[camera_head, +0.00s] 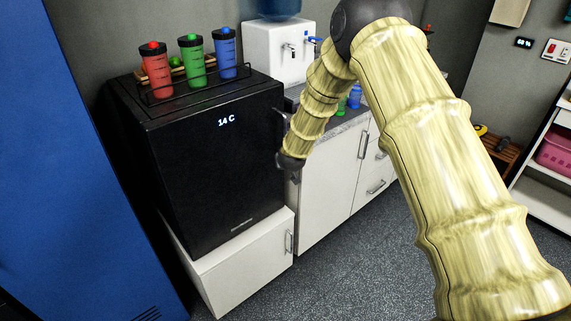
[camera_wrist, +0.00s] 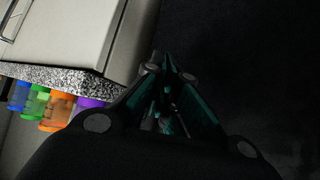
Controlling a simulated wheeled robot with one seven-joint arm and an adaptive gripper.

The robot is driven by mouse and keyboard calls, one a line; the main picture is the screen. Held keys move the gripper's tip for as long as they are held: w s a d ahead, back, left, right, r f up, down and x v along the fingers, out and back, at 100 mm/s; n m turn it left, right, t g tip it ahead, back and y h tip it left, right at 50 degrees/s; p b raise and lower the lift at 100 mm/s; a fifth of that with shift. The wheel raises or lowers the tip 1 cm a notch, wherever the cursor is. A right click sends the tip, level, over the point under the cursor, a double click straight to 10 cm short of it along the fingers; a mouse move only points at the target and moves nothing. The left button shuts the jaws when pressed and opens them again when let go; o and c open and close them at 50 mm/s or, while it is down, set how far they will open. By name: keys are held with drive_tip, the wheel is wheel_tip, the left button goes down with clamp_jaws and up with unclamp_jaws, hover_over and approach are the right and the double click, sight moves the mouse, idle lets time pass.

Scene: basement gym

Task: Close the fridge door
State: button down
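The fridge (camera_head: 215,170) is a black box on a low white cabinet, with "14 C" lit on its front. Its door appears flush or nearly flush; I cannot tell whether a small gap remains at the right edge. Part of a handle (camera_head: 281,117) shows at the right edge, partly behind my arm. My gripper (camera_head: 295,177) points down beside the fridge's right edge, below that handle. In the wrist view its fingers (camera_wrist: 168,68) come together at the tips with nothing visible between them. A dark surface fills the right of that view.
Red, green and blue bottles (camera_head: 191,55) stand in a rack on the fridge. A white water dispenser (camera_head: 270,50) stands on the speckled counter (camera_wrist: 60,82), with coloured bottles nearby. A blue locker (camera_head: 75,180) is at left. The grey floor (camera_head: 340,275) in front is clear.

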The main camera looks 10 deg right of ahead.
drive_tip(key=s+f+b+v, duration=0.2)
drive_tip(key=v, duration=1)
drive_tip(key=s+d+f+g, duration=0.2)
drive_tip(key=s+d+f, duration=0.1)
drive_tip(key=s+f, duration=0.8)
drive_tip(key=s+d+f+g, duration=0.2)
drive_tip(key=s+f, duration=0.9)
drive_tip(key=s+d+f+g, duration=0.1)
drive_tip(key=s+f, duration=0.3)
drive_tip(key=s, duration=1.2)
drive_tip(key=s+d+f+g, duration=0.2)
drive_tip(key=s+f+g, duration=0.2)
drive_tip(key=s, duration=1.2)
drive_tip(key=shift+s+f+g, duration=0.25)
drive_tip(key=shift+g, duration=0.05)
